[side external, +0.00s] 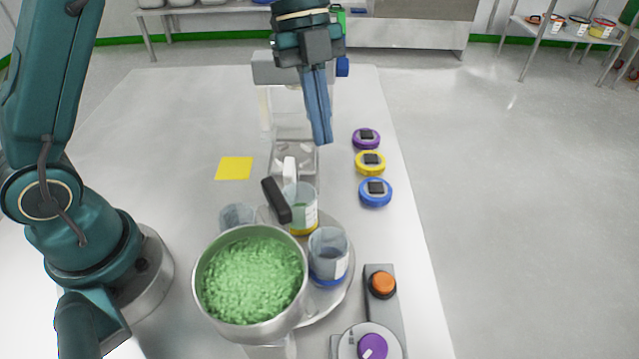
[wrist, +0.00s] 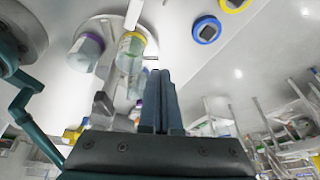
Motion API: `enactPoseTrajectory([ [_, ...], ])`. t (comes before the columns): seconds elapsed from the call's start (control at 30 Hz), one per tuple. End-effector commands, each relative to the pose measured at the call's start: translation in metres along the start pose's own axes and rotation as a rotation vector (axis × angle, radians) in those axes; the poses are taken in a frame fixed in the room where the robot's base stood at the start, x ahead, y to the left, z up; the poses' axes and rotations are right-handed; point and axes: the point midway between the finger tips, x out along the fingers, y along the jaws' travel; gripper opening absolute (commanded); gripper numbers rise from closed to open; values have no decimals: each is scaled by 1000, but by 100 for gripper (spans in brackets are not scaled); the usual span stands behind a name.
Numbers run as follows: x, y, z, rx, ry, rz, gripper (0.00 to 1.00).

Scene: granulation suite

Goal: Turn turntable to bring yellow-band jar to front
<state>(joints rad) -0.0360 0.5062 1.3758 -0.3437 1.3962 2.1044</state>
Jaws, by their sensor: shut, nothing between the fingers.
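My gripper (side external: 322,138) is shut and empty, fingers pointing down, above the table behind the turntable. Its closed fingers show in the wrist view (wrist: 160,75). The turntable (side external: 343,292) is a grey disc, partly hidden by a steel pot. The yellow-band jar (side external: 304,216) is clear and stands at the turntable's back, partly behind a black handle; it also shows in the wrist view (wrist: 130,48). A blue-band jar (side external: 328,255) stands on the right side. Another clear jar (side external: 238,214) is at the left, its lower part hidden by the pot. A purple-band jar (wrist: 85,50) shows in the wrist view.
The steel pot (side external: 202,301) of green granules (side external: 252,272) blocks the turntable's near left. Purple (side external: 366,138), yellow (side external: 370,162) and blue (side external: 375,191) ring-shaped pieces line the right edge. A control box (side external: 380,310) with an orange button is front right. A yellow square (side external: 234,168) lies left.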

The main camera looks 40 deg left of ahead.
Motion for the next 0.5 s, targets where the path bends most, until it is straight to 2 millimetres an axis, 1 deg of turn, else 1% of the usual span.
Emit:
enactPoseTrajectory([
  [0.03,2,2,14,-47,14,3,0],
  [0.13,4,5,27,-89,23,6,0],
  [0.23,7,5,30,-97,23,5,0],
  [0.33,16,6,29,-95,24,7,0],
  [0.43,32,7,28,-95,23,10,0],
  [0.5,46,7,28,-94,25,11,0],
])
